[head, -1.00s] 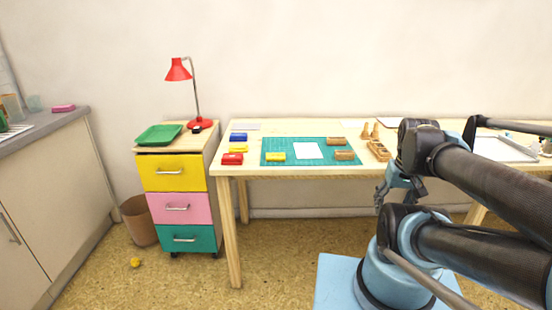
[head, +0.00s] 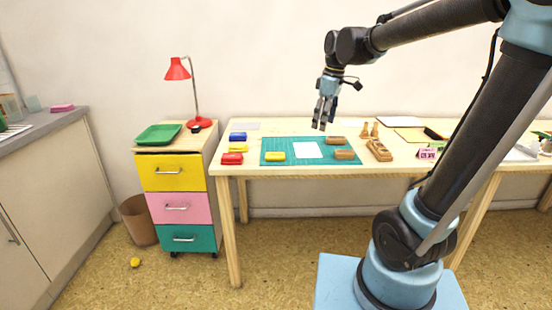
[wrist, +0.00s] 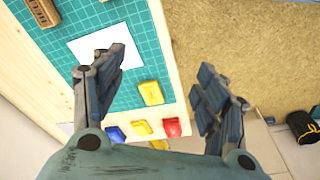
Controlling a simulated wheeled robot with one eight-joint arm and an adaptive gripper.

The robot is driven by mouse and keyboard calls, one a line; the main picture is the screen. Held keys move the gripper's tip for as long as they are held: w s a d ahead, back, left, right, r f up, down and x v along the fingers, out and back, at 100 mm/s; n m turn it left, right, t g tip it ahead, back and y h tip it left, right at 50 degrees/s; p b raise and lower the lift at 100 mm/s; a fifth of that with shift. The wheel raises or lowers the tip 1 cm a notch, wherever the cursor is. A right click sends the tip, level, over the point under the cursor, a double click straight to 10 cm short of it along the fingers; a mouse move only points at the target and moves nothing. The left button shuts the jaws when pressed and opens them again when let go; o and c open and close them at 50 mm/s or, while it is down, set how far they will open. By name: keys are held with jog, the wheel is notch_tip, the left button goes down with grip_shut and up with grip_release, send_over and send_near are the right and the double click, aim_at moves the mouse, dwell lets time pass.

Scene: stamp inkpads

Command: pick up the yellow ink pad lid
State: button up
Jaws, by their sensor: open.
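A yellow block-like piece (head: 275,156), which looks like the ink pad lid, lies on the left part of the green cutting mat (head: 314,159). A second yellow piece (head: 238,149) sits off the mat, between a blue ink pad (head: 238,137) and a red ink pad (head: 232,159). My gripper (head: 322,124) is open and empty above the mat, to the right of the yellow piece on it. It points downward and touches nothing that I can see.
A white sheet (head: 307,150) lies mid-mat, with wooden stamps (head: 344,155) to its right. A wooden holder (head: 379,151) stands right of the mat. A drawer unit (head: 172,173) with a green tray (head: 158,134) and red lamp (head: 178,70) stands left of the table.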

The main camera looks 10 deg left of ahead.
jog(key=w+a+r+n, duration=0.1)
jog(key=w+a+n, duration=0.15)
jog(key=a, duration=0.45)
jog(key=w+a+r+n, duration=0.1)
jog(key=a+n, duration=0.2)
jog(key=a, duration=0.5)
send_over(275, 155)
jog(key=d, duration=0.1)
jog(key=shift+g, duration=0.4)
notch_tip(275, 155, down, 12)
jog(key=shift+s+f, duration=0.1)
jog(key=shift+f, duration=0.1)
jog(key=shift+a+f, duration=0.15)
jog(key=shift+f, duration=1.2)
jog(key=shift+a+f, duration=0.15)
jog(key=shift+f, duration=1.2)
jog(key=c, duration=0.9)
